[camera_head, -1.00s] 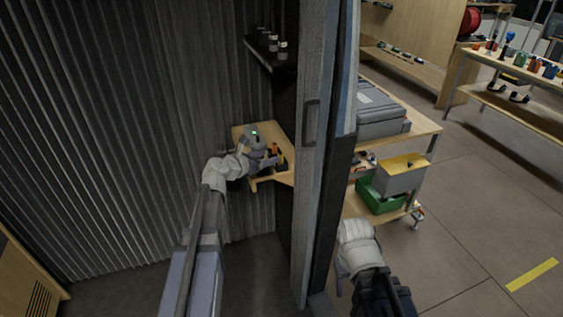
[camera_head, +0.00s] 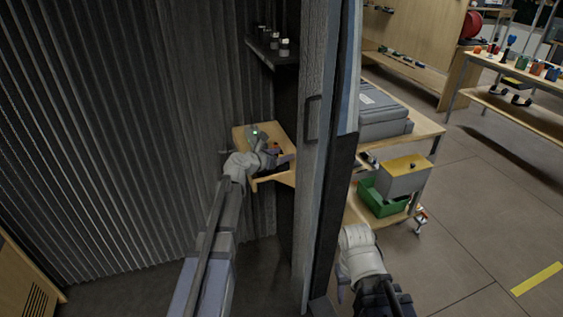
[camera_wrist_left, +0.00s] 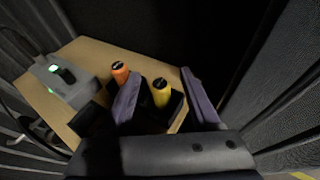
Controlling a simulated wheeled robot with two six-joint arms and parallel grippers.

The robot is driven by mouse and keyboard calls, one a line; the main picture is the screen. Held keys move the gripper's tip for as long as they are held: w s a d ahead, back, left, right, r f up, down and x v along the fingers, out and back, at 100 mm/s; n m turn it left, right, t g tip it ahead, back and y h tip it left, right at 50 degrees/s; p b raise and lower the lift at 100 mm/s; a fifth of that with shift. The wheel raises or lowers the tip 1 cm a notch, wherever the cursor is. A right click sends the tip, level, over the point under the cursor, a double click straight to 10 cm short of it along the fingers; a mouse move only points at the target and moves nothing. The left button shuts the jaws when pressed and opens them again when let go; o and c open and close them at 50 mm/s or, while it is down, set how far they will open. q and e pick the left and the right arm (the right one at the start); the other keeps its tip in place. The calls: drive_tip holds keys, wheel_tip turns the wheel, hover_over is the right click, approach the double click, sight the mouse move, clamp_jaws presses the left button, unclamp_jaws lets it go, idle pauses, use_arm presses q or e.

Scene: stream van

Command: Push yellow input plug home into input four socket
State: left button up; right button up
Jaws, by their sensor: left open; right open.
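The yellow plug (camera_wrist_left: 161,94) stands upright in a dark holder on the small wooden shelf (camera_head: 243,135). In the left wrist view it lies between the spread purple fingers of my left gripper (camera_wrist_left: 162,90), which is open. Whether a finger touches it, I cannot tell. An orange plug (camera_wrist_left: 120,72) stands just outside the left finger. A grey box (camera_wrist_left: 66,85) with green lights and a dark piece on top sits at the shelf's left. I cannot make out the input four socket. In the head view my left gripper (camera_head: 278,158) hides the yellow plug. My right gripper (camera_head: 340,285) is low, far from the shelf.
A corrugated wall (camera_head: 120,130) stands close to the left of my left arm. A grey door post (camera_head: 315,150) separates the shelf from the room. To the right are a bench with a grey case (camera_head: 380,110), a green bin (camera_head: 378,198) and open floor.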

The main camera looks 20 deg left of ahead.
sight(282, 153)
use_arm(q)
clamp_jaws()
idle(0.3)
idle(0.4)
wheel_tip(282, 153, up, 10)
drive_tip(key=p, duration=1)
drive_tip(key=shift+r, duration=0.1)
